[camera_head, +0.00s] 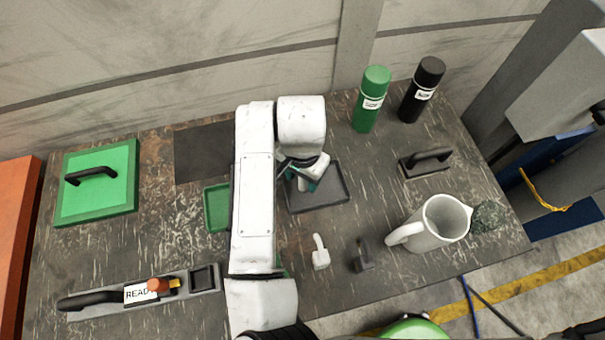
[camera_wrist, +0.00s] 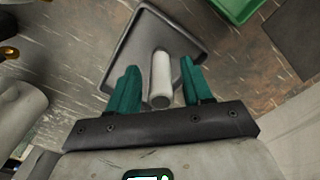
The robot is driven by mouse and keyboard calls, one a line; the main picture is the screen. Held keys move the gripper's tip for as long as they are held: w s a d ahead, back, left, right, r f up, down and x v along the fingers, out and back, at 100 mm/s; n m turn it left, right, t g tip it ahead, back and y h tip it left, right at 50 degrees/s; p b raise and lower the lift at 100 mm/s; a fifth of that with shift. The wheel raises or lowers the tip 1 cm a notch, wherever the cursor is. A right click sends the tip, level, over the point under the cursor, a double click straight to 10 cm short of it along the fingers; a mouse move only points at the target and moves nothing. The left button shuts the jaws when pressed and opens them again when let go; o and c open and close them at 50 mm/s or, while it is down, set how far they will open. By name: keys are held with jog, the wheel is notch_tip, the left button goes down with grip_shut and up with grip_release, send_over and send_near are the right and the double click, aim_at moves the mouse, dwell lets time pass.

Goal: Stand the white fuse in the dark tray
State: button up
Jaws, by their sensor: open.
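The dark tray (camera_head: 335,199) lies on the table just right of my arm in the head view. It also shows at the top of the wrist view (camera_wrist: 191,42). The white fuse (camera_wrist: 161,74) is a pale cylinder between the two teal fingers of my gripper (camera_wrist: 160,88). The fingers are open, with a gap visible on both sides of the fuse. The fuse is over or in the tray; I cannot tell for certain whether its end touches the tray floor or whether it is fully upright. In the head view my gripper (camera_head: 304,174) is over the tray and partly hides the fuse.
A green tray (camera_head: 215,208) is left of my arm. A white handled piece (camera_head: 320,254) and a dark one (camera_head: 362,256) lie in front of the dark tray. Green (camera_head: 371,98) and black (camera_head: 421,90) bottles stand behind.

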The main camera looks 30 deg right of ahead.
jog(key=shift+r, duration=0.1)
notch_tip(320, 180, up, 12)
jog(key=b, duration=0.1)
dwell(0.4)
jog(key=shift+r, duration=0.1)
